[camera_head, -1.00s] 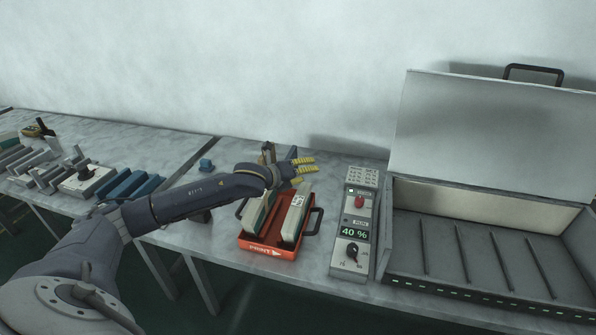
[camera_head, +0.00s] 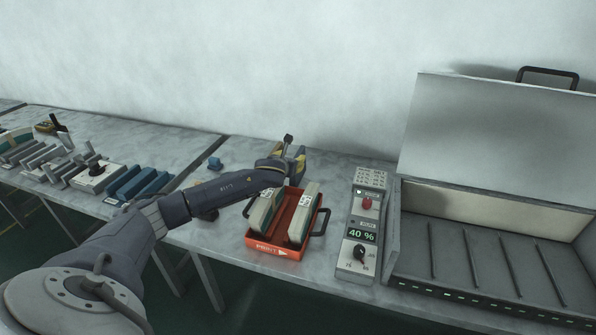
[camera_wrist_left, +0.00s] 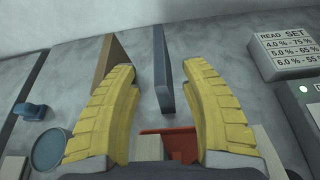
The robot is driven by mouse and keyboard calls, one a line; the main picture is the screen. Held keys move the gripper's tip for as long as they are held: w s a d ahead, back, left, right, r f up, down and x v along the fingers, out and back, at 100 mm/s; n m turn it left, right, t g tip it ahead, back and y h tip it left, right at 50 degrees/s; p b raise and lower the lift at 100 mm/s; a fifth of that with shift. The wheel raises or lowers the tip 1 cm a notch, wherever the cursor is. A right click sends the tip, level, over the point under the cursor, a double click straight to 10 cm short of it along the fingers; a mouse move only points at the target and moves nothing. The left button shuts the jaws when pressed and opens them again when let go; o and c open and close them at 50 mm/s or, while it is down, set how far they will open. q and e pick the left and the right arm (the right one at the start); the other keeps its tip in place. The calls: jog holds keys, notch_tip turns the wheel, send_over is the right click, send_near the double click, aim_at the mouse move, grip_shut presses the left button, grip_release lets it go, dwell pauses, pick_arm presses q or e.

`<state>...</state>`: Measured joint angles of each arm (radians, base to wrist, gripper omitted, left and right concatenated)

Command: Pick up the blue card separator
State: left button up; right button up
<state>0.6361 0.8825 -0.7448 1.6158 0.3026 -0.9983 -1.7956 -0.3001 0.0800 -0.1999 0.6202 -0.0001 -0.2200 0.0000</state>
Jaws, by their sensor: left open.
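A thin dark blue upright plate, which looks like the blue card separator (camera_wrist_left: 163,72), stands on the table in the left wrist view. My left gripper (camera_wrist_left: 160,105) is open, with one yellow finger on each side of the plate's near part. I see no contact between the fingers and the plate. In the head view my left gripper (camera_head: 289,158) is behind the red tray (camera_head: 272,251), and the separator is mostly hidden there. My right gripper is not in view.
A brown upright plate (camera_wrist_left: 108,62) stands left of the separator. The red tray holds two card stacks. A control box (camera_head: 356,250) and an open-lidded case (camera_head: 470,250) stand to the right. A small blue object (camera_head: 214,163) lies left of the gripper.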

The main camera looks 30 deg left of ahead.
aim_at(298, 155)
pick_arm(q)
jog(key=shift+x, duration=5.3)
jog(key=shift+o, duration=0.2)
jog(key=shift+d, duration=0.1)
grip_shut()
